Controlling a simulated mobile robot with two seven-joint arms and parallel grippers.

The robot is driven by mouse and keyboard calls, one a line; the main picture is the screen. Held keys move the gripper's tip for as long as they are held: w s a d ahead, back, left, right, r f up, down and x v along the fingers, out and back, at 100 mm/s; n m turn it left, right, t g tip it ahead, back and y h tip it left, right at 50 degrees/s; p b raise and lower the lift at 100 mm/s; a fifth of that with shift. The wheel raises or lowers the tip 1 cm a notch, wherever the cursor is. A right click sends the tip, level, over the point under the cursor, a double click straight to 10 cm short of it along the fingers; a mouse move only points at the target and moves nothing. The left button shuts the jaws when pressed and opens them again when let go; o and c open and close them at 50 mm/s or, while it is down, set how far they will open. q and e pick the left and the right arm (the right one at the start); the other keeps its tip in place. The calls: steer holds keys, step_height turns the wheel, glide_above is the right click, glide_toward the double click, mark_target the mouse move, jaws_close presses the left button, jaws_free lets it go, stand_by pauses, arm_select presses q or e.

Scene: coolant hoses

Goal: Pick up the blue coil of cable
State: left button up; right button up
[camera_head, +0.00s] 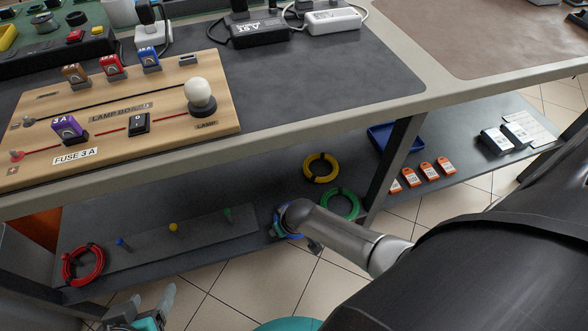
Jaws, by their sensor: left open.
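A small patch of blue, which looks like the blue coil of cable (277,233), shows on the lower shelf beside the end of my right arm. Most of it is hidden behind that arm, so I cannot tell whether the arm touches it. My right gripper is mostly hidden by its own wrist; its jaws cannot be made out. My left gripper (147,308) is open and empty at the bottom left, in front of the lower shelf and well left of the blue patch.
The lower shelf holds a red coil (83,265), a yellow coil (320,167), a green coil (342,204) and a strip with blue, yellow and green pegs (173,227). The workbench (330,85) overhangs it, carrying a lamp board (50,115). A table leg (393,160) stands right of the coils.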

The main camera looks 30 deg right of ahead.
steer(key=shift+b+x, duration=0.7)
steer(key=shift+x, duration=0.15)
steer(key=shift+w+f+b, duration=0.15)
steer(key=shift+f+b, duration=0.2)
steer(key=shift+b, duration=0.05)
arm_select(q)
steer(key=w+d+r+t+h, duration=0.1)
steer(key=w+d+t+h, duration=0.1)
steer(key=d+t, duration=0.2)
steer(key=shift+w+d+t+h, duration=0.3)
steer(key=shift+d+h, duration=0.1)
steer(key=shift+d, duration=0.3)
arm_select(e)
steer(key=shift+w+f, duration=0.15)
steer(key=shift+f, duration=0.1)
jaws_close()
